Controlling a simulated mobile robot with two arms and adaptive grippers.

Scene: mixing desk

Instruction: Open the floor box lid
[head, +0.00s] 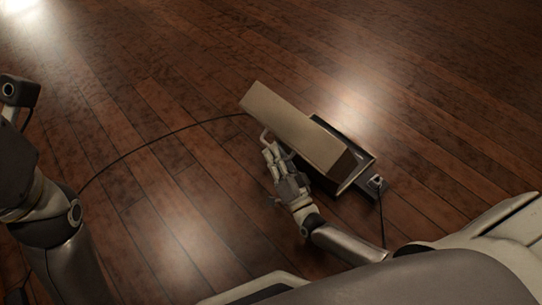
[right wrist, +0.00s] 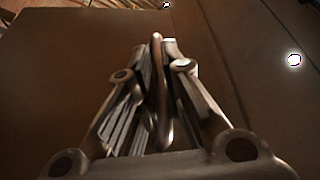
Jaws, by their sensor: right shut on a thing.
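The floor box (head: 368,162) is a dark, low box set in the wooden floor, right of centre in the head view. Its tan-brown lid (head: 295,122) stands raised and tilted over it, with part of the dark interior edge showing beside it. My right gripper (head: 272,153) is at the lid's near-left side, shut on the lid's handle (head: 264,137). In the right wrist view, the curved metal handle (right wrist: 158,85) lies between the two fingers of the right gripper (right wrist: 160,62), with the brown lid surface (right wrist: 60,75) behind. My left gripper is not in view.
A dark cable (head: 165,143) runs from the lid area leftwards across the floor. A small plug or connector (head: 376,182) sits at the box's right corner, with another cable (head: 382,220) hanging down from it.

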